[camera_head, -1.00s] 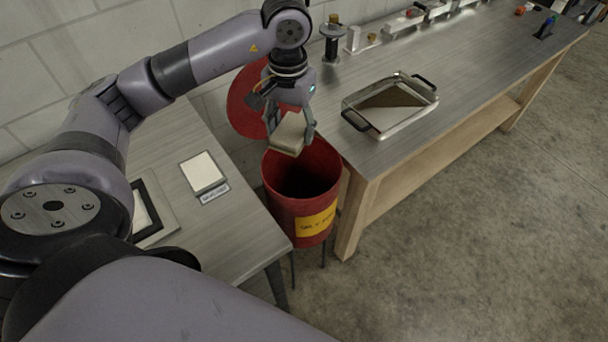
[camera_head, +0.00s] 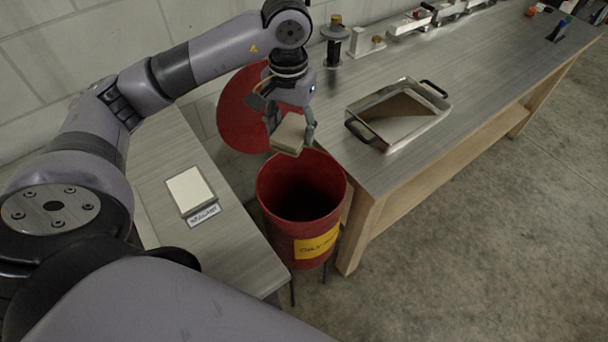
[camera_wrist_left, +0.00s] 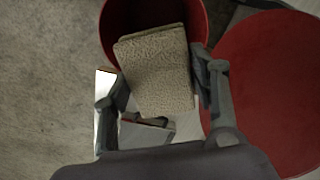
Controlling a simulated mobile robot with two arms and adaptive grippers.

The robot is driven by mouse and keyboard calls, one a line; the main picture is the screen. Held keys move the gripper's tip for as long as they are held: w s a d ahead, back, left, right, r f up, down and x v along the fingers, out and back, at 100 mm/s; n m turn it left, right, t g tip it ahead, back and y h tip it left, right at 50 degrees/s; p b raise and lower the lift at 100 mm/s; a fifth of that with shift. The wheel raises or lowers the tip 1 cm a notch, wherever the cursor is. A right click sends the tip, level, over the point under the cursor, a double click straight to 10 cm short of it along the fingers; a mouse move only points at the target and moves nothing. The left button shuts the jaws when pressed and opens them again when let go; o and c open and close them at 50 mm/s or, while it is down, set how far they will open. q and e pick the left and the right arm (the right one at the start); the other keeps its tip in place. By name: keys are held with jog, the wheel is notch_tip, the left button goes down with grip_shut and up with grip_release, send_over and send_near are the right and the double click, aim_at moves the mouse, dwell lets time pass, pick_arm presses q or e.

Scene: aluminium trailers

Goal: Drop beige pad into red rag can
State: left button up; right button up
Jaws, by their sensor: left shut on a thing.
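The beige pad (camera_head: 288,134) is held in my left gripper (camera_head: 291,130), which is shut on it. In the left wrist view the pad (camera_wrist_left: 158,72) sits between the two fingers of the gripper (camera_wrist_left: 160,92) and overlaps the can's opening. The red rag can (camera_head: 300,208) stands open below with a yellow label on its front; its inside is dark. The pad is above the can's back rim in the head view. The can also shows in the left wrist view (camera_wrist_left: 113,35). My right gripper is in neither view.
The can's round red lid (camera_head: 243,112) stands open behind it. A bench at right holds a metal tray (camera_head: 398,115) with black handles. A grey table at left holds a white pad on a plate (camera_head: 190,190) and a label (camera_head: 204,215). Concrete floor is free at the right.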

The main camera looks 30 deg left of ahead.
pick_arm(q)
notch_tip(320, 180, down, 12)
jog(key=b, duration=0.6)
jog(key=shift+w+a+r, duration=0.15)
jog(key=shift+w+r, duration=0.1)
jog(key=shift+w, duration=0.05)
jog(key=o, duration=1.2)
notch_tip(320, 180, up, 12)
